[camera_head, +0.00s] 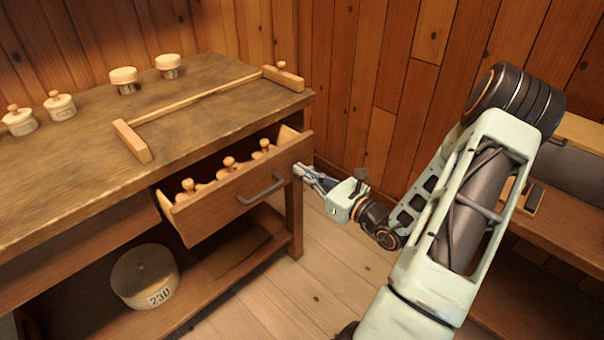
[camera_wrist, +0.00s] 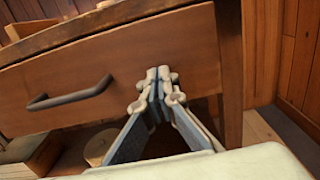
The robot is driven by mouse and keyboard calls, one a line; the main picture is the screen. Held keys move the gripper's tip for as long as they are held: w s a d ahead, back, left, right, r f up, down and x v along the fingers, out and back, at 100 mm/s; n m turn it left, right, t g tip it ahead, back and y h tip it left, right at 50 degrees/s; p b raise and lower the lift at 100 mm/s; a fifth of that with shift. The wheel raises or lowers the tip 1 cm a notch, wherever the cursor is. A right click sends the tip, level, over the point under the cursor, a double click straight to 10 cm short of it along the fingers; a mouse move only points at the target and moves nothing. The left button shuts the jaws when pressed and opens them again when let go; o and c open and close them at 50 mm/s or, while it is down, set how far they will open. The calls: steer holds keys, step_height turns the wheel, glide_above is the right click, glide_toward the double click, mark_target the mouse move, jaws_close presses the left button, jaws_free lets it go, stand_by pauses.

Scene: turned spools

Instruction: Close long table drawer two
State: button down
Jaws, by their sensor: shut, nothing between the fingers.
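The wooden drawer (camera_head: 245,200) of the long table (camera_head: 75,175) stands pulled out, with several turned wooden pieces (camera_head: 229,164) inside. Its dark bar handle (camera_head: 261,190) is on the front. My gripper (camera_head: 299,170) is shut and empty, at the right end of the drawer front. In the wrist view the shut fingertips (camera_wrist: 158,75) are before the drawer front (camera_wrist: 110,70), to the right of the handle (camera_wrist: 70,94). Whether the tips touch the wood I cannot tell.
On the tabletop are a wooden frame-like bar (camera_head: 200,97), two small lidded jars (camera_head: 60,106) and two round-topped pieces (camera_head: 123,79). A round box marked 230 (camera_head: 145,277) sits on the lower shelf. Another bench (camera_head: 570,225) is at right. Floor (camera_head: 320,285) lies clear between.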

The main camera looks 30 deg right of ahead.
mark_target(267, 148)
steer(key=shift+w, duration=0.2)
steer(key=x, duration=1.3)
steer(key=shift+w+a+p, duration=0.15)
steer(key=shift+w+p, duration=0.05)
steer(key=shift+p, duration=0.15)
steer(key=shift+w, duration=0.15)
steer(key=shift+r, duration=0.1)
